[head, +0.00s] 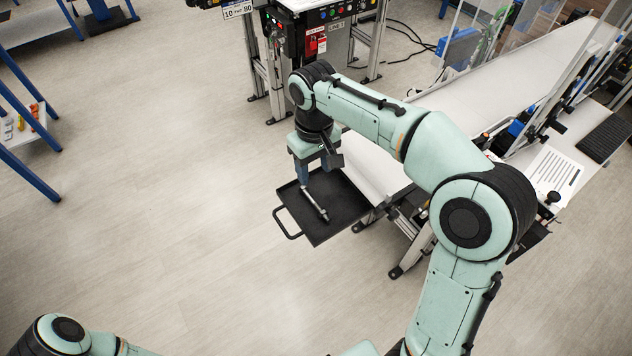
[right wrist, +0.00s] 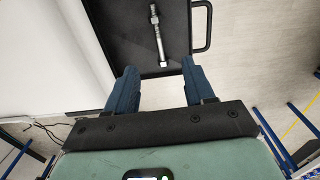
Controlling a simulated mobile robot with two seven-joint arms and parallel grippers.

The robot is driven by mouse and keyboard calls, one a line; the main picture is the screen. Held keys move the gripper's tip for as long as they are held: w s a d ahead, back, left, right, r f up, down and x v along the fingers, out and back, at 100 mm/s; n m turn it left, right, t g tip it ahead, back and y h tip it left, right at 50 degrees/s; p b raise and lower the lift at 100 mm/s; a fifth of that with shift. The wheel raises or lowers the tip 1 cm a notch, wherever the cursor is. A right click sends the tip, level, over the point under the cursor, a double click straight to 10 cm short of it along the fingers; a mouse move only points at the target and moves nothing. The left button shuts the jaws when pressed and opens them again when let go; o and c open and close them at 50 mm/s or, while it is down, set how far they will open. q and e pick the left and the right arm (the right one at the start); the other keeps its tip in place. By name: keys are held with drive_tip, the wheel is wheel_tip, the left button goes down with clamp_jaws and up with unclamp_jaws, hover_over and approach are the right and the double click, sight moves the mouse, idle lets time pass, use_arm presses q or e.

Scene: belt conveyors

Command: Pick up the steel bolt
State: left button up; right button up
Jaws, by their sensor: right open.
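The steel bolt (head: 316,204) lies in a black tray (head: 335,228) with a handle at its side, at the end of the conveyor. In the right wrist view the bolt (right wrist: 158,36) lies lengthwise on the tray floor (right wrist: 118,38), ahead of the fingers and between their lines. My right gripper (right wrist: 157,82) is open and empty, its two blue fingers apart on either side of the bolt's line. In the head view the right gripper (head: 315,176) is over the tray, near one end of the bolt. My left gripper is out of view; only part of that arm shows.
The white conveyor belt (head: 525,85) runs from beside the tray to the upper right, with a paper sheet (head: 553,172) and black keyboard (head: 604,138) along its side. A control box (head: 325,42) stands behind. Open floor (head: 150,190) lies to the left.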

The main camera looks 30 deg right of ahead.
drive_tip(key=b, duration=0.1)
hover_over(315, 201)
drive_tip(key=f, duration=0.7)
drive_tip(key=shift+s+a+f, duration=0.1)
drive_tip(key=shift+s+f, duration=0.15)
drive_tip(key=shift+f, duration=0.1)
drive_tip(key=shift+w+f, duration=0.15)
drive_tip(key=shift+f, duration=0.35)
wheel_tip(315, 201, down, 5)
drive_tip(key=shift+r, duration=0.15)
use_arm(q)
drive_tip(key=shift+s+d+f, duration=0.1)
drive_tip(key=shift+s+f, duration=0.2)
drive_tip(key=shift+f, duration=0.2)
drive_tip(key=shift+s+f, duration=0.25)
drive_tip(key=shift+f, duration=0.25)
use_arm(e)
drive_tip(key=shift+w, duration=0.1)
clamp_jaws()
